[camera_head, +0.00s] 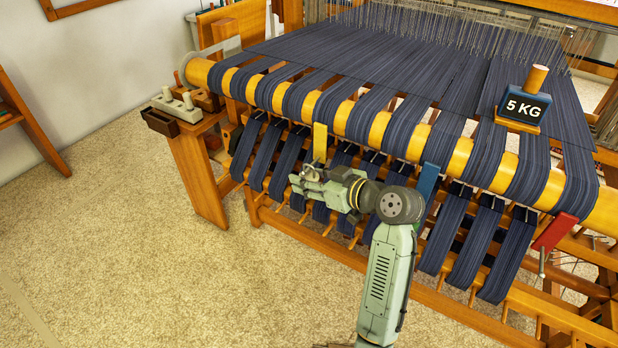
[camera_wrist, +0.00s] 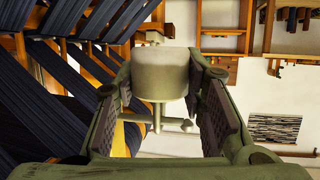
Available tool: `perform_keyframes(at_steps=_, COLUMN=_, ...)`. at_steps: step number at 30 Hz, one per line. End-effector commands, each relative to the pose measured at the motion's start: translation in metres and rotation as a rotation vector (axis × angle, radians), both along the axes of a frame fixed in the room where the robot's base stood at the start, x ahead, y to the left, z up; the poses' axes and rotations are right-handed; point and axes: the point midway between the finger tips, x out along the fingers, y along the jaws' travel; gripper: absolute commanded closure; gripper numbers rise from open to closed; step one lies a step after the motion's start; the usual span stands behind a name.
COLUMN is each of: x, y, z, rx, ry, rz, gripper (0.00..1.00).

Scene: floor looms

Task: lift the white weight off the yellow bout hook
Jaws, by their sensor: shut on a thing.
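The white weight (camera_wrist: 160,72) is a pale block between the two fingers of my gripper (camera_wrist: 160,85) in the wrist view. A short stem and a crossbar (camera_wrist: 170,124) show below it in that picture. The yellow bout hook (camera_head: 320,142) hangs over the front beam of the loom in the head view. In that view my gripper (camera_head: 306,184) is just below the yellow hook, shut on the weight. The weight is mostly hidden there by the gripper. I cannot tell whether the weight still touches the hook.
A blue hook (camera_head: 428,180) and a red hook (camera_head: 555,231) hang farther right on the beam (camera_head: 343,118). Carpet to the left is clear.

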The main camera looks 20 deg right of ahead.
Motion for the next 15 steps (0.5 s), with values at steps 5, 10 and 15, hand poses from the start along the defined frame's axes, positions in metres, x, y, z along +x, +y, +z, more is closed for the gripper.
perform_keyframes(at_steps=5, x=0.0, y=0.0, z=0.001, rx=0.0, ry=-0.002, rz=-0.001, gripper=1.0)
perform_keyframes(at_steps=10, x=0.0, y=0.0, z=0.004, rx=-0.001, ry=-0.003, rz=0.001, gripper=1.0)
perform_keyframes(at_steps=15, x=0.0, y=0.0, z=0.011, rx=-0.001, ry=-0.003, rz=0.0, gripper=1.0)
